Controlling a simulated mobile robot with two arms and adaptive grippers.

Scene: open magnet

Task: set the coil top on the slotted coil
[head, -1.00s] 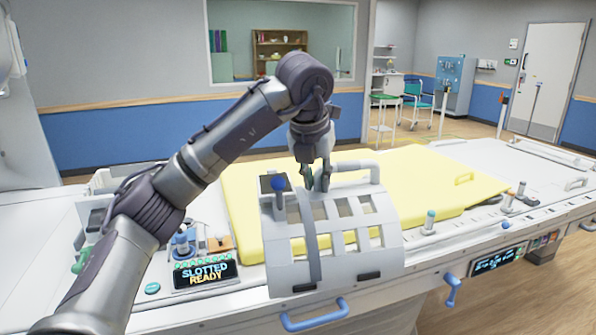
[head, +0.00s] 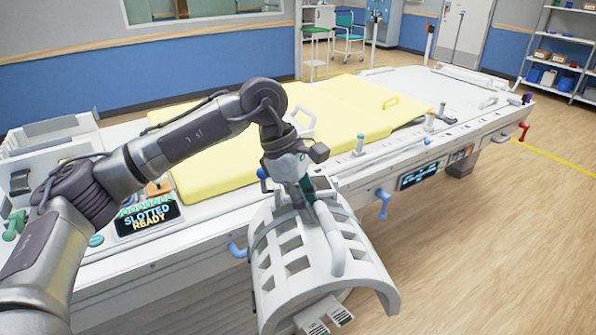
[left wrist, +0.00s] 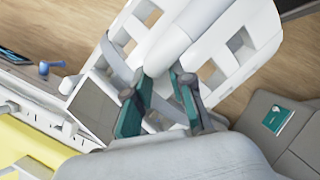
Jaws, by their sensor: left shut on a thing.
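The coil top (head: 290,262) is a white curved shell with rectangular slots and a tube handle (head: 335,245). It hangs tilted in front of the bed's near edge, over the floor. My left gripper (head: 306,190) is shut on its handle. In the left wrist view, the teal-padded fingers (left wrist: 160,98) lie on both sides of the white handle (left wrist: 178,38), with the slotted shell (left wrist: 250,35) beyond. A display on the bed (head: 147,217) reads "SLOTTED READY". I cannot make out a separate slotted coil. My right gripper is not in view.
A yellow mat (head: 215,165) covers much of the white bed. Small pegs (head: 360,145), blue handles (head: 383,203) and a second display (head: 420,175) line its near side. White trays (head: 50,135) stand at the left. The floor at the right (head: 500,240) is clear.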

